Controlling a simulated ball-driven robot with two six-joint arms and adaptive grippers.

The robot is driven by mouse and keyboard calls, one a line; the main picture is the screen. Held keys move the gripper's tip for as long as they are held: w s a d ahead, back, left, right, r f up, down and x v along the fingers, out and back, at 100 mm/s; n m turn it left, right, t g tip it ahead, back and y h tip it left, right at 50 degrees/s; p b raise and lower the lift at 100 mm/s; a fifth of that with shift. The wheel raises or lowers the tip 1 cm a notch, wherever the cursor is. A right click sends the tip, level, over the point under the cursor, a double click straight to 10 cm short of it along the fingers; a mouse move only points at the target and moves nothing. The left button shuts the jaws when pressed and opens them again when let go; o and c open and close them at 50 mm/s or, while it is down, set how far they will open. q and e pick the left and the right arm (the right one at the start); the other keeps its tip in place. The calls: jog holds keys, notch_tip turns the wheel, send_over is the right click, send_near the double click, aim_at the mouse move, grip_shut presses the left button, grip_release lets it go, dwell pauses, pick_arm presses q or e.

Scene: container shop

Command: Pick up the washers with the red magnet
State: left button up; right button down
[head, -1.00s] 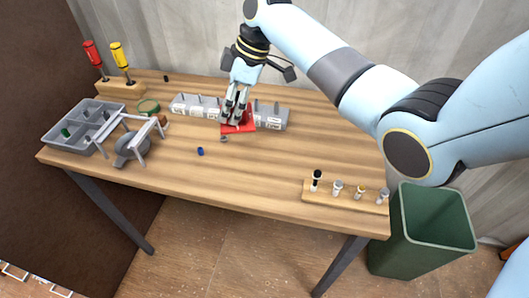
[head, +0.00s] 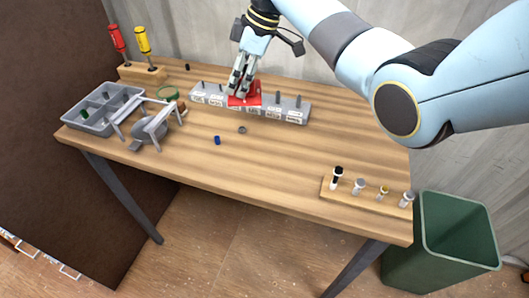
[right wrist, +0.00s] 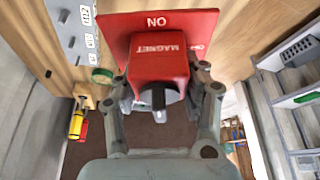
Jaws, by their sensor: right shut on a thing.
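My right gripper (head: 239,90) is shut on the red magnet (head: 244,100), holding it in front of the grey peg rack. In the right wrist view the magnet (right wrist: 159,68) sits between the two fingers, a block marked MAGNET on a red plate (right wrist: 190,22). The underside of the plate is hidden, so I cannot tell whether anything clings to it. A small grey ring (head: 242,130), which looks like a washer, lies on the table below and apart from the magnet. My left gripper is not in view.
A grey labelled peg rack (head: 290,115) stands behind the magnet. A blue piece (head: 217,140) lies nearby. To the left are a divided tray (head: 75,119), a grey frame stand (head: 150,128) and screwdrivers (head: 144,42). A wooden holder (head: 345,194) is front right; the table's front middle is clear.

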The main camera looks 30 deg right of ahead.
jog(key=shift+w+a+b, duration=0.1)
jog(key=shift+w+b, duration=0.4)
jog(key=shift+w, duration=0.5)
jog(key=shift+r, duration=0.1)
jog(key=shift+f+b, duration=2.85)
jog(key=shift+f, duration=2.1)
jog(key=shift+f+b, duration=0.7)
jog(key=shift+f, duration=0.35)
